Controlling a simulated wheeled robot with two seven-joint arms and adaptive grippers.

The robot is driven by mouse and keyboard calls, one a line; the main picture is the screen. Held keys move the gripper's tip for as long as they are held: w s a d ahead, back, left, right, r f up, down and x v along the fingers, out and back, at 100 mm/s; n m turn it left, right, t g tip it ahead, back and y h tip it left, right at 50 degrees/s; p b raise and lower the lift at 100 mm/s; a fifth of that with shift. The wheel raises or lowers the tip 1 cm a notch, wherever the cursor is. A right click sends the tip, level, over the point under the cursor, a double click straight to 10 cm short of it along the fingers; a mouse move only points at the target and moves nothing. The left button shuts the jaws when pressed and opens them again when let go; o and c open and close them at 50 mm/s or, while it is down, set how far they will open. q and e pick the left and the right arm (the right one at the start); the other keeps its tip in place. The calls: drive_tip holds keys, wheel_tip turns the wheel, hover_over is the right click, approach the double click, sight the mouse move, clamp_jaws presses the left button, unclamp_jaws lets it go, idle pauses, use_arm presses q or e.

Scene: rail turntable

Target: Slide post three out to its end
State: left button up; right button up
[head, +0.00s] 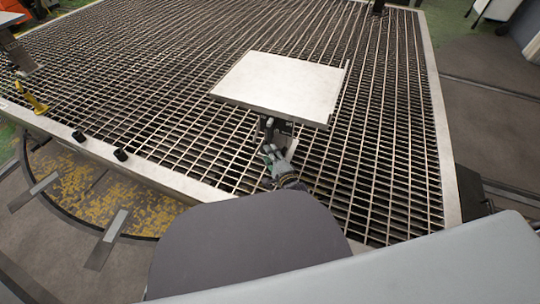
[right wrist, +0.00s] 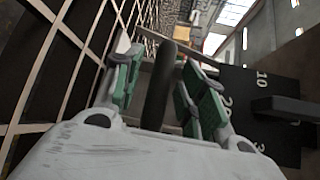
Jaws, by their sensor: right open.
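A square pale plate (head: 283,85) stands over the metal grating, on a dark support (head: 274,128) under its front edge. My right gripper (head: 274,152) is just below and in front of that edge. In the right wrist view the two green-padded fingers of my right gripper (right wrist: 158,92) are open, with a dark upright bar (right wrist: 160,85) between them. I cannot tell whether a finger touches the bar. A black panel (right wrist: 262,108) with white numbers stands to the right of the fingers. No number naming post three can be read. My left gripper is not in view.
The grating (head: 170,90) fills most of the head view, with a pale metal rim (head: 437,130) at the right. At the left are another plate (head: 18,58), a yellow part (head: 36,105) and two black knobs (head: 120,155) on the rim. The grating around the square plate is clear.

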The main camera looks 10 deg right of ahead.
drive_tip(key=shift+w+a, duration=0.1)
drive_tip(key=shift+w, duration=0.3)
clamp_jaws()
